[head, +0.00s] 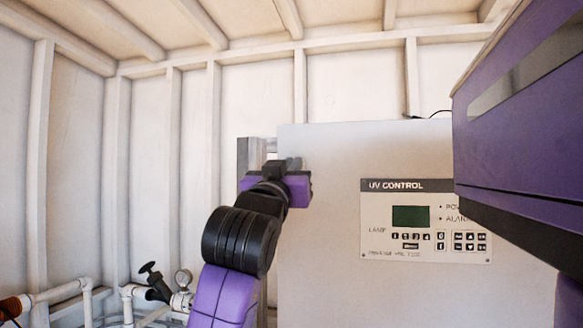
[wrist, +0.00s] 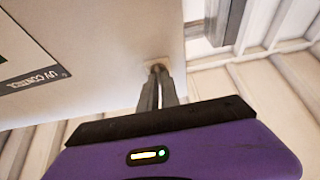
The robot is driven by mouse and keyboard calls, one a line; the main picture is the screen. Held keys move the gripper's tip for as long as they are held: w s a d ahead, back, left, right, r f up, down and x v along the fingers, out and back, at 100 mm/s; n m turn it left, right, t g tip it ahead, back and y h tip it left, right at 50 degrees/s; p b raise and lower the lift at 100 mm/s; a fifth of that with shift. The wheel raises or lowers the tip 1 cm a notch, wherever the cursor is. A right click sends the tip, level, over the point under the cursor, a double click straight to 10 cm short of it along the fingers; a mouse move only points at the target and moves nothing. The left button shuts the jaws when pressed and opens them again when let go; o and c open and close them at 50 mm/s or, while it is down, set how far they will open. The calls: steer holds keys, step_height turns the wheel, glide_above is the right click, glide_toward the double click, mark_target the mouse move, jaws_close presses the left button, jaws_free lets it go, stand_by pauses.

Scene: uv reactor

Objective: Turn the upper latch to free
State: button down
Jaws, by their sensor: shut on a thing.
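The upper latch (wrist: 154,66) is a small fitting on the pale grey cabinet door near its edge, seen in the wrist view. My gripper (wrist: 158,76) has its two narrow fingers close together and shut on it. The fingers hide most of the latch, so its turn angle cannot be told. In the head view my gripper (head: 293,162) is at the upper left edge of the cabinet door (head: 325,250), and my wrist covers the latch there.
A UV CONTROL panel (head: 425,220) with a green screen and buttons is on the door to the right. A grey metal post (head: 245,158) stands beside the cabinet edge.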

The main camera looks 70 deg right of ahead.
steer(key=shift+f+m+b, duration=0.1)
steer(key=shift+m+b, duration=0.2)
steer(key=m+g+y+b, duration=0.1)
steer(key=m+g, duration=0.1)
steer(key=m, duration=0.5)
steer(key=m+g+y+b, duration=0.2)
steer(key=m+g, duration=0.1)
steer(key=m, duration=0.4)
steer(key=m+g+y+b, duration=0.2)
steer(key=m, duration=0.5)
steer(key=shift+w+r+m+g, duration=0.1)
steer(key=shift+r+m+g, duration=0.1)
steer(key=shift+m+g, duration=0.15)
steer(key=shift+m, duration=0.25)
steer(key=c, duration=1.6)
jaws_free()
